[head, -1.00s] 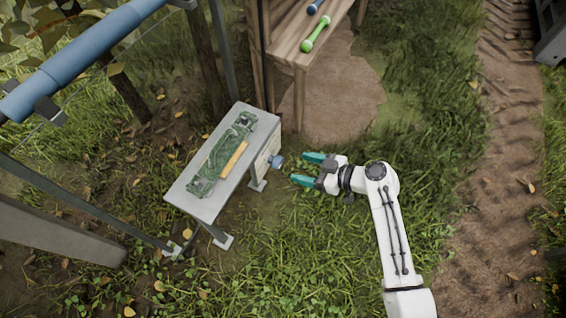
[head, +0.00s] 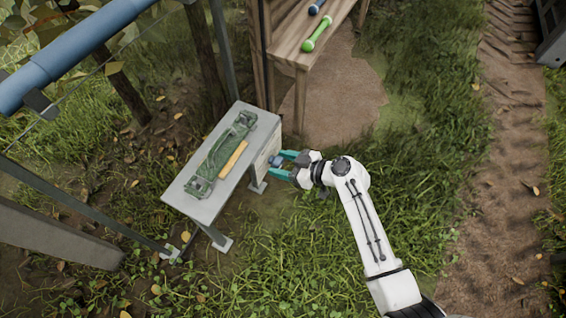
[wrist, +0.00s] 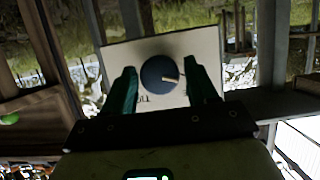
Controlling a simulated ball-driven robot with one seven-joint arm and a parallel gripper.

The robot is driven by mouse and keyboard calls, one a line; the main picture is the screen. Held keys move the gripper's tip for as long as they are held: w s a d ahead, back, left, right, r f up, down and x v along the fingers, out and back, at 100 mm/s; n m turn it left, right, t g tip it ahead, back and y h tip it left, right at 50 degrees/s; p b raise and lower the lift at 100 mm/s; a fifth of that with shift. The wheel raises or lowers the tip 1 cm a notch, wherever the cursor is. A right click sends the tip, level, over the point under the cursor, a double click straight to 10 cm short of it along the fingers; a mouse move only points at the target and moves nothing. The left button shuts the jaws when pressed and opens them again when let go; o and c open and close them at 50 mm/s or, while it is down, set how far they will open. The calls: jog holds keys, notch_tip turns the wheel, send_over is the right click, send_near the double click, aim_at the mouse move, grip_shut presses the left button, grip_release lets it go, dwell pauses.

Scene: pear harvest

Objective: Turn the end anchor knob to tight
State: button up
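The pointer faces right. Part of a printed word starting with "T" shows below the knob, upside down and partly hidden. In the head view the knob (head: 275,160) sits at the right side of a small grey bench. My gripper (head: 281,163) has its teal fingers apart, one on each side of the knob. In the wrist view (wrist: 163,84) gaps show between the fingers and the knob.
The grey bench (head: 190,190) carries a green bundle (head: 222,150) and a yellow-handled tool (head: 233,160). A wooden shelf (head: 290,45) with a green dumbbell-shaped object (head: 317,34) stands behind. A blue tube (head: 75,55) crosses the upper left. Grass to the right is open.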

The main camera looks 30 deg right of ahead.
jog(key=c, duration=0.8)
